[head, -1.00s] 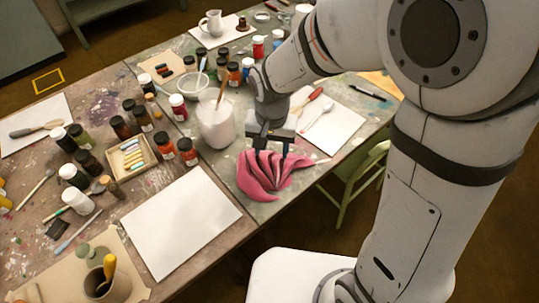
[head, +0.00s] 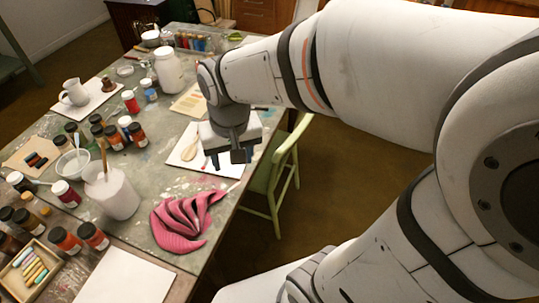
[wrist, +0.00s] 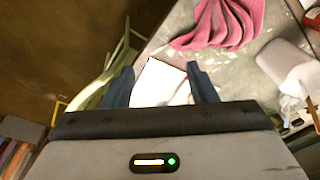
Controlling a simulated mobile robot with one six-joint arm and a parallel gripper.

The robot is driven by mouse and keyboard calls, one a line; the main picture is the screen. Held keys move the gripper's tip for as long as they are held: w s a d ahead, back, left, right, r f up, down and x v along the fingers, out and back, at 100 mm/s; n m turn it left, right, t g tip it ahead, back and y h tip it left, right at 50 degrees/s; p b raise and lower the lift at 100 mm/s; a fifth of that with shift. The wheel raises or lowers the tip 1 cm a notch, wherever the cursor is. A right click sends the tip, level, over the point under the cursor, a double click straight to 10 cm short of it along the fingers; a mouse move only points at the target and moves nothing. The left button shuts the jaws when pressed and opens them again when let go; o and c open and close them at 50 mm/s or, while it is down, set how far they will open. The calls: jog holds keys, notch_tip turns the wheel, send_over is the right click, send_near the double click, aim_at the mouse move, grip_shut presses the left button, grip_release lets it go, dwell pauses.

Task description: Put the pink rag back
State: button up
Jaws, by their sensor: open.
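The pink rag (head: 183,222) lies crumpled in folds on the grey table (head: 150,180), near its front edge. It also shows at the top of the wrist view (wrist: 212,24). My gripper (head: 228,160) is above the table, beyond the rag and to its right, over a white sheet with a wooden spoon. In the wrist view my gripper (wrist: 160,78) has its two fingers apart with nothing between them but the sheet below. The rag is apart from the fingers.
A white jar (head: 112,195) with a brush stands left of the rag. Several paint bottles (head: 80,240) stand farther left. A blank white sheet (head: 128,277) lies in front. A green chair (head: 275,175) stands close to the table's right edge.

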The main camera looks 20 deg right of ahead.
jog(key=s+d+t, duration=0.1)
jog(key=s+d, duration=0.4)
jog(key=d, duration=0.2)
jog(key=shift+d+r, duration=0.35)
jog(key=shift+r, duration=0.1)
jog(key=p+v, duration=0.2)
jog(key=v, duration=0.1)
jog(key=shift+w+p, duration=0.1)
jog(key=shift+p, duration=0.2)
